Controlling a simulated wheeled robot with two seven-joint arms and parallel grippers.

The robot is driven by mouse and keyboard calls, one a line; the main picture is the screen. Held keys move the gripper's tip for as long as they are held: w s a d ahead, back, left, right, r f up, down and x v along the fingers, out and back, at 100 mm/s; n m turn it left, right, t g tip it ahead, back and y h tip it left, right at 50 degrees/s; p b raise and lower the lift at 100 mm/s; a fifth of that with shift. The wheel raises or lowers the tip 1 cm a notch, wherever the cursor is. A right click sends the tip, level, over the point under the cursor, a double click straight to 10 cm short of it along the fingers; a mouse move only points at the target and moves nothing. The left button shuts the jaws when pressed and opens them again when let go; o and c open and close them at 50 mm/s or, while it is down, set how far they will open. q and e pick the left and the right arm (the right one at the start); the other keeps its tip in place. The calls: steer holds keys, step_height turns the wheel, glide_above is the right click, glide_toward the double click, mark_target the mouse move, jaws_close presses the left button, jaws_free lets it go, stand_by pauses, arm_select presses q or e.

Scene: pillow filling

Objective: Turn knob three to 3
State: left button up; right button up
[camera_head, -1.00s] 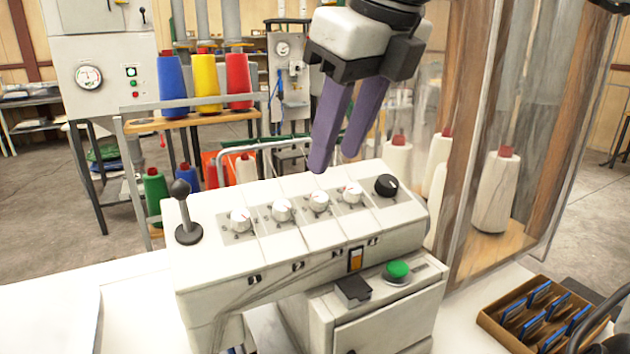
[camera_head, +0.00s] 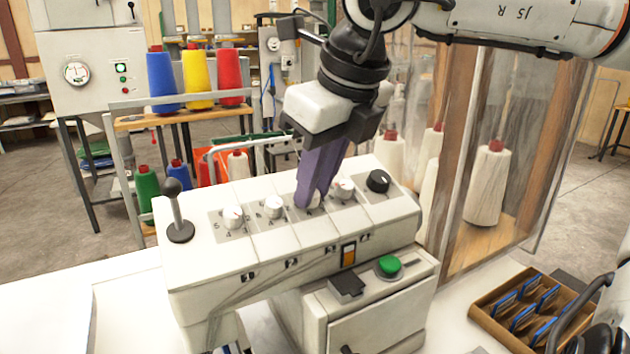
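A white control panel (camera_head: 290,243) carries a row of small white knobs and one black knob. Knob one (camera_head: 232,217), knob two (camera_head: 273,206) and knob four (camera_head: 343,189) are in plain view. Knob three (camera_head: 317,203) is mostly hidden behind the purple fingers of my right gripper (camera_head: 309,200), and only a sliver of it shows. The fingertips are down at this knob and look close together. Whether they press on it cannot be told. The pointer and numbers of knob three are hidden. My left gripper is not in view.
A black lever (camera_head: 176,212) stands left of the knobs; the black knob (camera_head: 378,181) is at the right. A green button (camera_head: 388,266) sits lower in front. A clear-walled cabinet with yarn cones (camera_head: 488,185) stands close on the right. A brown tray (camera_head: 480,313) lies at lower right.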

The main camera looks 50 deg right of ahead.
steer(key=shift+n, duration=0.3)
jaws_close()
steer(key=n, duration=0.4)
steer(key=shift+n, duration=0.4)
steer(key=n, duration=0.6)
steer(key=shift+g, duration=0.4)
steer(key=n, duration=0.6)
steer(key=shift+n+p, duration=0.3)
steer(key=n, duration=0.5)
steer(key=shift+n+g, duration=0.3)
steer(key=o, duration=0.9)
jaws_free()
steer(key=shift+a, duration=0.1)
